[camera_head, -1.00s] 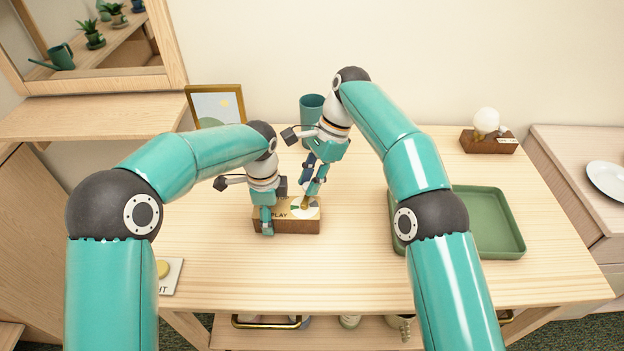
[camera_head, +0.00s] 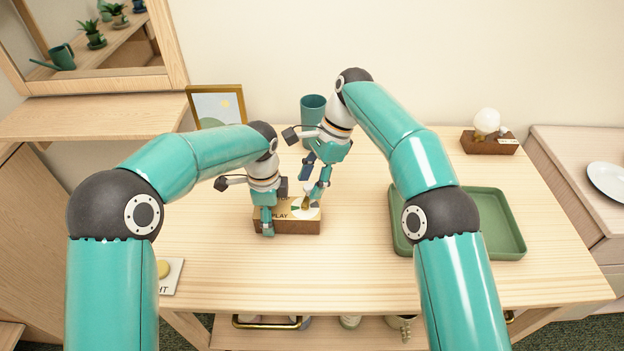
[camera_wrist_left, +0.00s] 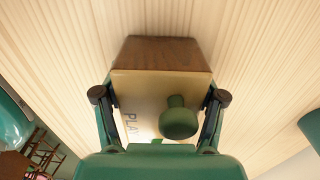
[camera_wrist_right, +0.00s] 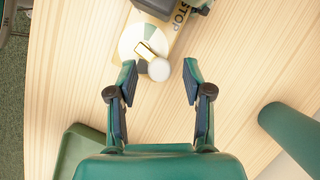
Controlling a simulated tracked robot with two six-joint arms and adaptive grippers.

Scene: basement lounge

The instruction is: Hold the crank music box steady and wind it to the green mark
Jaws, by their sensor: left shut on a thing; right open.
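The music box (camera_head: 287,226) is a wooden block on the table with a pale top lettered PLAY and STOP. A white dial (camera_wrist_right: 130,41) with a green sector (camera_wrist_right: 150,31) sits on top, with a brass crank arm (camera_wrist_right: 147,51) and pale round knob (camera_wrist_right: 158,70). My left gripper (camera_head: 266,222) is shut on the box's PLAY end; the left wrist view shows its fingers on both sides and a green knob (camera_wrist_left: 179,120) between them. My right gripper (camera_wrist_right: 159,76) is open above the dial, its fingertips on either side of the crank knob, apart from it.
A green tray (camera_head: 487,251) lies to the right on the table. A teal cup (camera_head: 312,106) and a picture frame (camera_head: 216,106) stand behind. A lamp on a wooden block (camera_head: 488,143) is at the back right.

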